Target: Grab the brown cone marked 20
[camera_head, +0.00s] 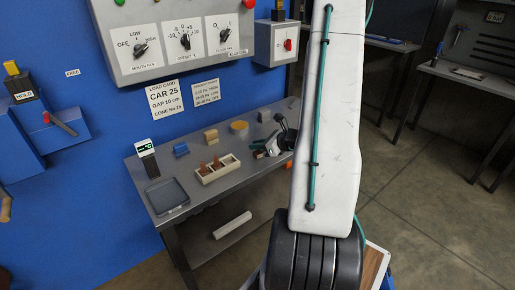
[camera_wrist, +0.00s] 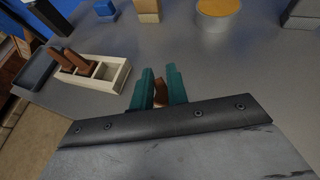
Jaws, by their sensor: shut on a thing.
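My gripper (camera_wrist: 159,74) has teal fingers that are shut on a small brown cone (camera_wrist: 160,94), seen between them in the wrist view. No number is readable on it. In the head view my gripper (camera_head: 262,151) is over the table's right part, right of a pale wooden rack (camera_head: 222,175). The rack also shows at the left in the wrist view (camera_wrist: 98,83). Two brown cones (camera_wrist: 82,61) stand in its left slots, and the slots nearer my gripper look empty. Their marks are not readable.
The grey table (camera_head: 180,205) carries a dark tray (camera_head: 167,197), a small display (camera_head: 147,152), a blue block (camera_head: 180,150), wooden blocks (camera_head: 211,136) and a round yellow-topped thing (camera_head: 239,127). A control box (camera_head: 180,40) hangs above. A sign (camera_head: 166,99) reads "CONE No 20".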

